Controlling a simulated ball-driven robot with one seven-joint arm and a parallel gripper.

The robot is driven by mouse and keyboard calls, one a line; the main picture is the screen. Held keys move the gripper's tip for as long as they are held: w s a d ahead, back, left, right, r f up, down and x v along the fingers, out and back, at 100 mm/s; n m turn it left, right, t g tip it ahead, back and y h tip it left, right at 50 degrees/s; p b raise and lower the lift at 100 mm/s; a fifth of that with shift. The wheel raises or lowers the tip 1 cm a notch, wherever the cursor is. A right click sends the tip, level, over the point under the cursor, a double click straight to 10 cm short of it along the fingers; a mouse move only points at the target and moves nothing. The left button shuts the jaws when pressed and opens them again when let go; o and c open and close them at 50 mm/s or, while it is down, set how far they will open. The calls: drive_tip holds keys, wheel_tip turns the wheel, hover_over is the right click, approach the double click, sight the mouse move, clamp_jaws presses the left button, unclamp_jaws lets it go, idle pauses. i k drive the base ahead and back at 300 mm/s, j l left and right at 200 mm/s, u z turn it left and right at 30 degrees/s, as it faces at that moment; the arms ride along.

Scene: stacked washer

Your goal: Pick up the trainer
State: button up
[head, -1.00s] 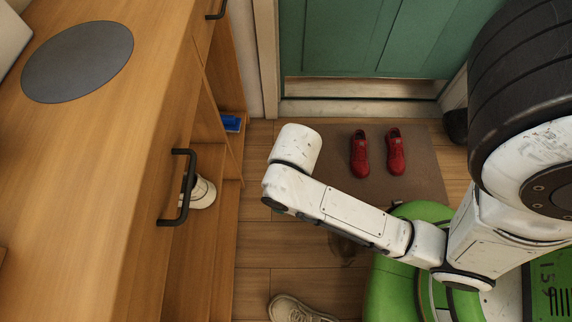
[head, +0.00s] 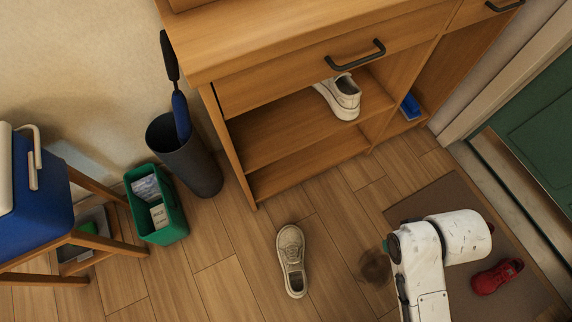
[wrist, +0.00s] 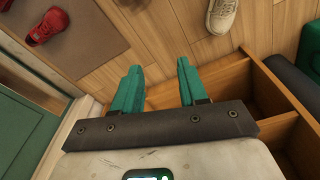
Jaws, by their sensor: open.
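A beige trainer (head: 291,260) lies on the wooden floor in the middle of the head view, and it also shows at the top of the wrist view (wrist: 222,14). A second, white trainer (head: 342,97) sits on the upper open shelf of the wooden cabinet. My gripper (wrist: 158,80) shows in the wrist view with two teal fingers apart and nothing between them. The beige trainer lies beyond the fingertips, up and to the right in that view, not touching them. In the head view my arm is at the lower right; the fingers are hidden there.
The cabinet (head: 300,125) stands behind the beige trainer. A dark umbrella bin (head: 187,160), a green bin (head: 160,220) and a stool with a blue box (head: 30,185) are at left. A red shoe (head: 497,276) lies on the brown mat (head: 440,200). Floor around the beige trainer is clear.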

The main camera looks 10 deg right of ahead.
sight(291, 241)
drive_tip(key=k+j, duration=0.2)
drive_tip(key=k, duration=0.3)
drive_tip(key=k+j, duration=0.2)
drive_tip(key=k, duration=0.25)
drive_tip(key=k+j, duration=0.2)
drive_tip(key=k, duration=0.3)
drive_tip(key=u, duration=0.05)
